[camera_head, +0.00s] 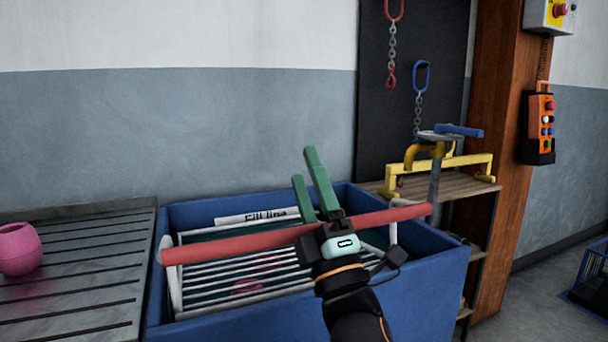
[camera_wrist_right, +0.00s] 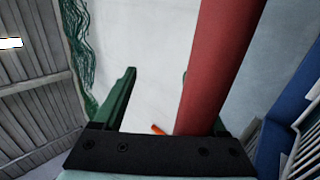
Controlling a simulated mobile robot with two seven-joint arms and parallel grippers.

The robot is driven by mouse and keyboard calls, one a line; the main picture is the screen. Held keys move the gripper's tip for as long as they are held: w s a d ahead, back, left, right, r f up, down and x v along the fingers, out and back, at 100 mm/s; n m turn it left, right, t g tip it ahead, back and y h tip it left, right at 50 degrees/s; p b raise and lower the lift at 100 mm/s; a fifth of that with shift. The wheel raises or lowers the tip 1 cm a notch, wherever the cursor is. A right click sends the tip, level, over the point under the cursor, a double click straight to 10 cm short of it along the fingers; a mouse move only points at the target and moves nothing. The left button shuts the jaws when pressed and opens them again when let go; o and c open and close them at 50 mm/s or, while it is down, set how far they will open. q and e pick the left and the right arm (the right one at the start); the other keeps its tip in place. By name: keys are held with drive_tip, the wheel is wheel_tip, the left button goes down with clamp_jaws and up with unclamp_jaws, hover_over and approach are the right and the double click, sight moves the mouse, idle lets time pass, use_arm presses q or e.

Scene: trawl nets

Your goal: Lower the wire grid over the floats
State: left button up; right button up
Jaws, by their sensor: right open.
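The white wire grid (camera_head: 175,288) lies within the mouth of the blue tank (camera_head: 422,292), with a red bar handle (camera_head: 235,243) running across above it. Pink floats (camera_head: 247,287) show in part between its wires. My right gripper (camera_head: 304,166) overlaps the red bar, its two green fingers open and pointing up past it. In the right wrist view the red bar (camera_wrist_right: 216,62) passes in front of the right finger. I cannot tell whether it touches the finger. My left gripper is out of view.
A "Fill line" label (camera_head: 258,216) shows at the tank's back. A pink float (camera_head: 18,248) rests on the slatted table (camera_head: 85,290) at left. A shelf (camera_head: 455,188) with a yellow frame (camera_head: 470,162) stands behind right. Red and blue hooks hang on chains behind.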

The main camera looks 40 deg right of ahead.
drive_tip(key=shift+s+a+f, duration=0.15)
drive_tip(key=shift+s, duration=0.35)
